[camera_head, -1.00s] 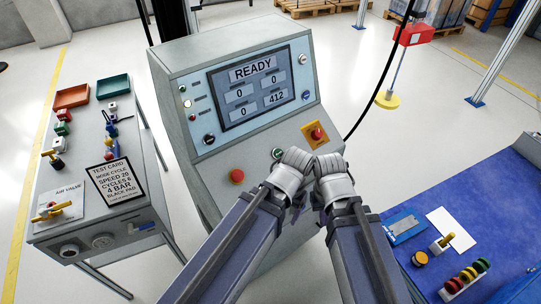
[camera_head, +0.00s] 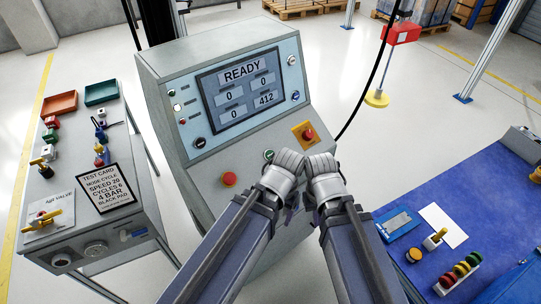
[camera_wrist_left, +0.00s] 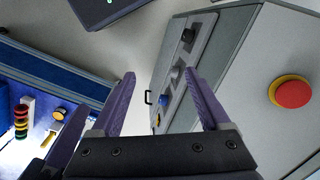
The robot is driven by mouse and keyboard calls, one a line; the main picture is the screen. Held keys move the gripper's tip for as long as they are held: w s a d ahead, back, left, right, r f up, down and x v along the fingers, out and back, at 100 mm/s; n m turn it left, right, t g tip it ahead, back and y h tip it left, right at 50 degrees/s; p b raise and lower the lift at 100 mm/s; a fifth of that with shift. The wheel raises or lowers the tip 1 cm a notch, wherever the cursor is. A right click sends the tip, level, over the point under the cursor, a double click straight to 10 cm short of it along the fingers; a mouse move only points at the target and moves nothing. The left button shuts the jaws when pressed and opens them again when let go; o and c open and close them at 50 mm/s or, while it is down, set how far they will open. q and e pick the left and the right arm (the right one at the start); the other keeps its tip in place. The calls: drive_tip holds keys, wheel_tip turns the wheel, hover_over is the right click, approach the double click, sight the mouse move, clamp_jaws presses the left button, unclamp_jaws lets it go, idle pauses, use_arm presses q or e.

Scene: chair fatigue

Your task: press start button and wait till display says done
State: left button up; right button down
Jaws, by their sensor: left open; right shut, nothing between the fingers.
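The grey machine cabinet (camera_head: 165,62) stands ahead with its display (camera_head: 236,104) reading READY, with zeros and 412. A green-lit button (camera_head: 268,155) on the lower panel shows just beside my left wrist. A red button (camera_head: 229,179) is to its left, and a red emergency knob (camera_head: 308,134) on a yellow plate is at upper right. My right gripper (camera_head: 322,166) is in front of the cabinet beside my left wrist; its fingertips are hidden. My left gripper (camera_wrist_left: 160,76) is open and empty in the left wrist view, with a red mushroom button (camera_wrist_left: 292,93) to its right.
A left bench (camera_head: 75,215) holds a test card (camera_head: 105,188), an air valve (camera_head: 45,216) and several small parts. A blue-topped table (camera_head: 480,205) at right carries a white sheet, coloured rings and small parts. A black cable hangs right of the cabinet.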

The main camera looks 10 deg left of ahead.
use_arm(q)
clamp_jaws()
idle(0.7)
idle(1.0)
